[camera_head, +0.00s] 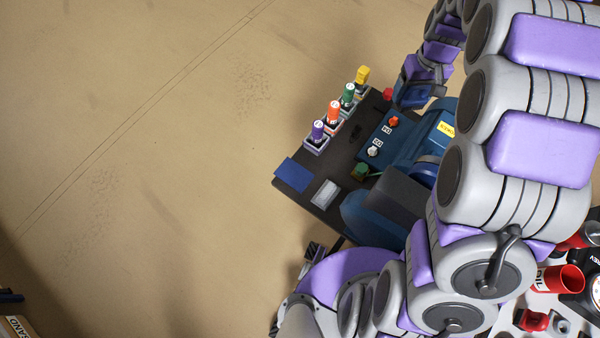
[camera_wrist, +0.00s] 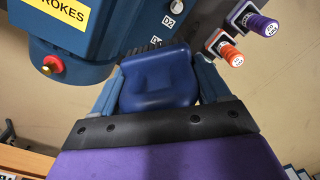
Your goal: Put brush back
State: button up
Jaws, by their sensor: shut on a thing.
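In the wrist view, the blue brush (camera_wrist: 158,82) sits between the two blue-grey fingers of my gripper (camera_wrist: 158,92), with its dark bristles (camera_wrist: 146,50) pointing away from my wrist. My gripper is shut on it. In the head view, my gripper (camera_head: 412,92) is above the far right side of the dark table, close to the red button (camera_head: 387,94). The brush cannot be clearly told apart from my gripper there. My arm hides part of the table.
A blue machine (camera_head: 400,140) with knobs stands on the table (camera_head: 300,197). Purple (camera_head: 318,130), orange (camera_head: 334,111), green (camera_head: 348,94) and yellow (camera_head: 362,76) bottles line its left edge. A blue pad (camera_head: 293,175) and pale block (camera_head: 326,193) lie at the near corner. Floor to the left is clear.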

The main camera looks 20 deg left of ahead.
jog(key=s+a+f+n+b, duration=0.1)
jog(key=s+a+f, duration=0.3)
jog(key=a, duration=0.4)
jog(key=s+a+f+n+b, duration=0.1)
jog(key=s+a+f, duration=0.3)
jog(key=s+a, duration=0.2)
jog(key=shift+a+f+b, duration=0.2)
jog(key=shift+a+b, duration=0.2)
jog(key=shift+a, duration=0.45)
jog(key=s+a+f, duration=0.2)
jog(key=s, duration=0.1)
jog(key=s+a+f+n+b, duration=0.1)
jog(key=s+a+f, duration=0.1)
jog(key=s+a, duration=0.1)
jog(key=s+a+f+n+b, duration=0.1)
jog(key=s+a+f, duration=0.1)
jog(key=s, duration=0.3)
jog(key=shift+s+a, duration=0.1)
jog(key=shift+a, duration=0.25)
notch_tip(320, 180, down, 10)
jog(key=b, duration=0.2)
jog(key=shift+b, duration=0.3)
jog(key=o, duration=1.1)
